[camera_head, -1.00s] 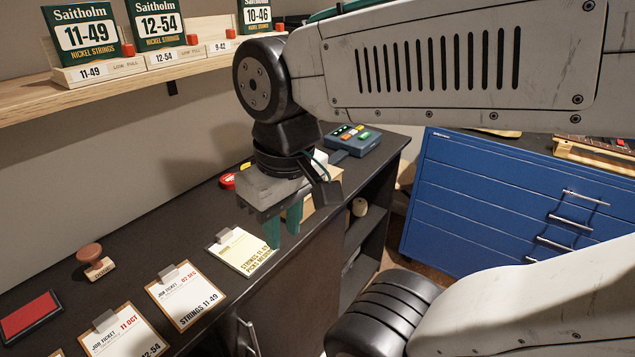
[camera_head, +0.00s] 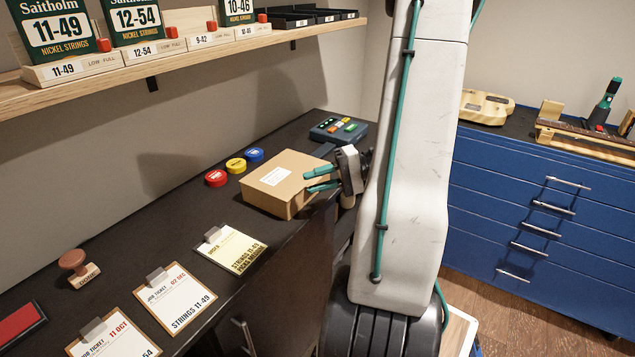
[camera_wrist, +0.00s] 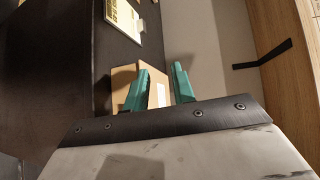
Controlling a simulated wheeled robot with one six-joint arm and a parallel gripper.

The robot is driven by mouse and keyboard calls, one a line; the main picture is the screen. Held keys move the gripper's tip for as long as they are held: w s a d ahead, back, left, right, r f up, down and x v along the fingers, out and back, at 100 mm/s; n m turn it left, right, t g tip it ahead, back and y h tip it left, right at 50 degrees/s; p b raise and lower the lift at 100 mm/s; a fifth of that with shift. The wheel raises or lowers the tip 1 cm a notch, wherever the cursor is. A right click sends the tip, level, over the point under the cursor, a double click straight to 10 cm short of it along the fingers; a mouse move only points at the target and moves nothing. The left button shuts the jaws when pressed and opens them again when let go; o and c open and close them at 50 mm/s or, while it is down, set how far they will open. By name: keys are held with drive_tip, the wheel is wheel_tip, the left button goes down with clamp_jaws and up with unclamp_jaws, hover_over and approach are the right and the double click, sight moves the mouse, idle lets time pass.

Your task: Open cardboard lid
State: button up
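A closed brown cardboard box (camera_head: 268,198) with a white label on its lid (camera_head: 296,168) sits on the dark bench. My gripper (camera_head: 318,180) is at the right end of the box, with its teal fingers pointing left at the lid's edge. The fingers are apart, one above the other. The wrist view shows a clear gap between the fingertips (camera_wrist: 159,80), with the box (camera_wrist: 124,78) beyond and partly behind the left finger. I cannot tell whether a finger touches the cardboard.
Red, yellow and blue round tins (camera_head: 236,165) stand left of the box. A blue button device (camera_head: 338,130) lies behind it. Clipboards (camera_head: 232,248) lie in front. A wooden shelf (camera_head: 150,65) with string packs overhangs the wall side. A blue drawer cabinet (camera_head: 530,200) stands right.

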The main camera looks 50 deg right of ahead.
drive_tip(key=s+d+f+m+t+h, duration=0.4)
drive_tip(key=d+f+t, duration=0.15)
drive_tip(key=d, duration=0.35)
drive_tip(key=x, duration=0.7)
drive_tip(key=shift+w+d+r, duration=0.1)
drive_tip(key=shift+r, duration=0.1)
clamp_jaws()
idle(0.7)
